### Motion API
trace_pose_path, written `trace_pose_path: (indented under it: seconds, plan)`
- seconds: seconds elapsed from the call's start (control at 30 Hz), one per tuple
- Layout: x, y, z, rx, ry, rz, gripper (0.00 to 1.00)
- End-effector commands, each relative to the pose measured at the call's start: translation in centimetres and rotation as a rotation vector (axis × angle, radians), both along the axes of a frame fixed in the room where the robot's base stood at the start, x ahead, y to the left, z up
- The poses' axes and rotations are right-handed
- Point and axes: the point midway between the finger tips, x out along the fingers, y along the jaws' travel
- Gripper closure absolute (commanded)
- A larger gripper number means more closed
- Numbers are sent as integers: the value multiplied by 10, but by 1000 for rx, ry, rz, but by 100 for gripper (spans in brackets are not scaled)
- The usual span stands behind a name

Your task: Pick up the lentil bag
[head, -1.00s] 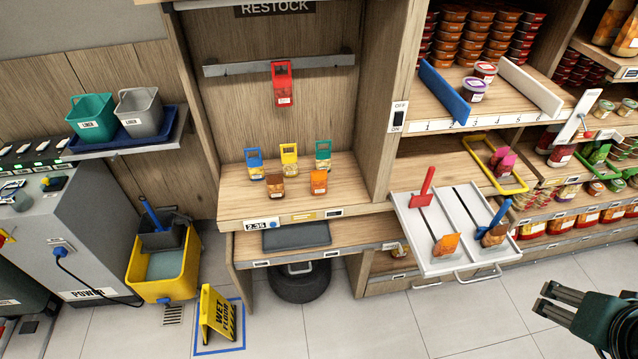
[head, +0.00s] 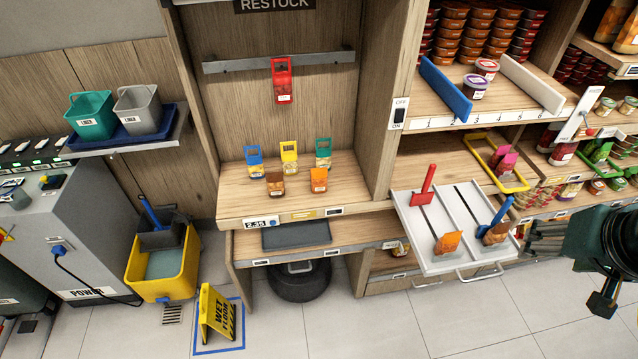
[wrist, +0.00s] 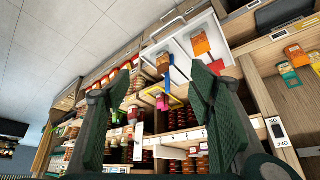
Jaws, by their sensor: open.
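No label is readable enough to tell which bag holds lentils. An orange pouch (head: 448,243) and a brown-orange pouch (head: 494,234) sit in the white pull-out tray (head: 437,222). Small clear-fronted bags stand on the restock shelf: a brown-topped one (head: 275,184) and an orange one (head: 319,180) in front, with blue (head: 254,162), yellow (head: 289,159) and green (head: 323,154) ones behind. A red-topped bag (head: 282,82) hangs from the rail. My gripper (head: 543,240) is right of the tray, apart from all bags. In the wrist view its fingers (wrist: 162,85) are spread and empty.
The tray also holds red (head: 425,186) and blue (head: 496,216) upright dividers or handles. Shelves of jars and tubs fill the right. A yellow mop bucket (head: 163,262) and a wet-floor sign (head: 217,315) stand on the floor at left. The floor before the tray is clear.

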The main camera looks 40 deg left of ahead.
Motion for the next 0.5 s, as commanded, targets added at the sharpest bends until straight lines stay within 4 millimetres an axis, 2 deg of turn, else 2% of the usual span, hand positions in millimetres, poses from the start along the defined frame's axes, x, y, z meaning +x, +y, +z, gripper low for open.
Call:
trace_pose_path:
  seconds: [0.1,0.5]
  plan:
    - [18,22,7,1,23,31,46]
    - [70,100,22,-5,104,122,46]
